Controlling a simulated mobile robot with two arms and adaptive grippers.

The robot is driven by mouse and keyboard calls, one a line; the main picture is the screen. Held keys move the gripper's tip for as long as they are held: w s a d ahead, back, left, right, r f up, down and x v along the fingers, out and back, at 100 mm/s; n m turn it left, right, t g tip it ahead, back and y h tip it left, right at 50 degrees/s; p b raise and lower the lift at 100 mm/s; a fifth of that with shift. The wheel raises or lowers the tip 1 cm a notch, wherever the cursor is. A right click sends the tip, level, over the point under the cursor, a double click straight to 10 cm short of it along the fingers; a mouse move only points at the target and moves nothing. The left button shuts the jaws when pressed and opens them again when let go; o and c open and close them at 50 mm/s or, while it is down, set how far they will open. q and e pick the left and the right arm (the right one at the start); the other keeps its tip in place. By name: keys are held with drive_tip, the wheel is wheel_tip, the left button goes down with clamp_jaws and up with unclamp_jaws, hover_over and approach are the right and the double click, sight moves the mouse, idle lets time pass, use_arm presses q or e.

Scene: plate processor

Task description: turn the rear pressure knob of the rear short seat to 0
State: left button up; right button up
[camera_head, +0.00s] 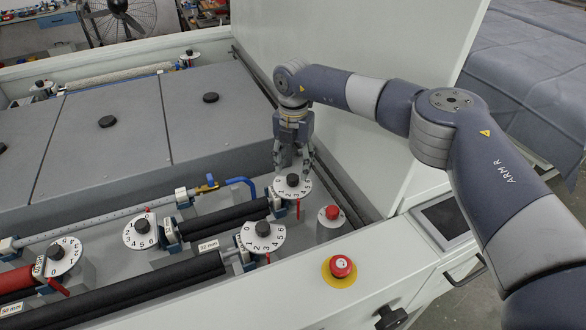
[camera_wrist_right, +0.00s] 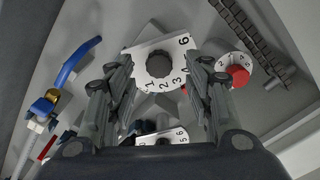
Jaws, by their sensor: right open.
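A black knob on a white numbered dial (camera_head: 292,183) stands at the right end of the rear black roller (camera_head: 225,219). A red pointer (camera_head: 299,207) sits at the dial's front edge; it seems near the 3, but the exact reading is unclear. My right gripper (camera_head: 294,167) is open just above and behind this dial, pointing down. In the right wrist view the knob (camera_wrist_right: 160,64) shows between and beyond the two spread fingers, with a visible gap on both sides. My left gripper is not in view.
Other dials stand at the roller's left end (camera_head: 142,230), in front (camera_head: 263,231) and far left (camera_head: 62,257). A small red knob (camera_head: 331,212) sits right of the dial. A red emergency button (camera_head: 340,266) is on the front rim. The raised white lid (camera_head: 350,110) stands behind my right arm.

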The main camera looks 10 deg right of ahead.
sight(293, 176)
wheel_tip(293, 176, down, 4)
drive_tip(key=shift+w+p, duration=0.15)
drive_tip(key=shift+p, duration=0.3)
drive_tip(key=shift+f, duration=0.1)
drive_tip(key=shift+c, duration=1)
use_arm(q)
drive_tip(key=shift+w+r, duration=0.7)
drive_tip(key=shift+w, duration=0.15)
use_arm(e)
drive_tip(key=c, duration=0.8)
